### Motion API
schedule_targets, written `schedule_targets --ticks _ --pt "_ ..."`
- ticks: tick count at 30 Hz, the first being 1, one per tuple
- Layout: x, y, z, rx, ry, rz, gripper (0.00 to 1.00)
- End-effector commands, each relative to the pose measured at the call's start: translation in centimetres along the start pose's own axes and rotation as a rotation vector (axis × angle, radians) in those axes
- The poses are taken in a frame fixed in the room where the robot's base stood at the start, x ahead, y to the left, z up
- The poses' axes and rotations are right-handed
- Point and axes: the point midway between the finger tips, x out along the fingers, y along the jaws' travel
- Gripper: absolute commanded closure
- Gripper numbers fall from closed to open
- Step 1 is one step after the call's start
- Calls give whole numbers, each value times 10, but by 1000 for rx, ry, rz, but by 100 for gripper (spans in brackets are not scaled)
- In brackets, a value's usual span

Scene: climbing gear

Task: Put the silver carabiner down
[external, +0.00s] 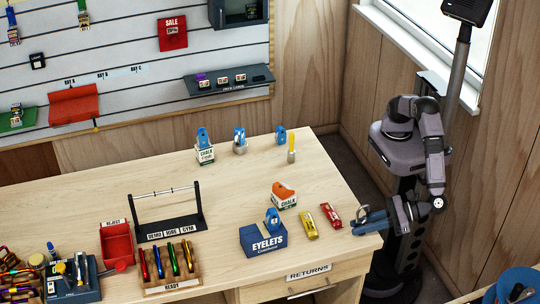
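My gripper (366,222) is over the right edge of the wooden table, with its blue fingers pointing left. A small silver loop (362,211), which looks like the silver carabiner, stands up at the fingertips, and the fingers look shut on it. Its lower part is hidden by the fingers. It is close to the table top, but I cannot tell whether it touches it. The red packet and the yellow packet lie just left of the fingertips.
The red packet (330,216), yellow packet (309,225) and blue EYELETS box (266,240) stand near my gripper. A RETURNS drawer (308,272) is below the table's front edge. A READY rack (172,283) and red REJECT bin (117,246) stand left. The table (345,180) is clear behind my gripper.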

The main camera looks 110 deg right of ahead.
Motion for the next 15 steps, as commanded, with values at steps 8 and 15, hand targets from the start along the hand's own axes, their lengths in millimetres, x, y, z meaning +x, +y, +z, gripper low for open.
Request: schedule_targets --ticks 8,15 --pt "0 0 0 0 1 0 64" --pt "-1 0 4 0 1 0 64"
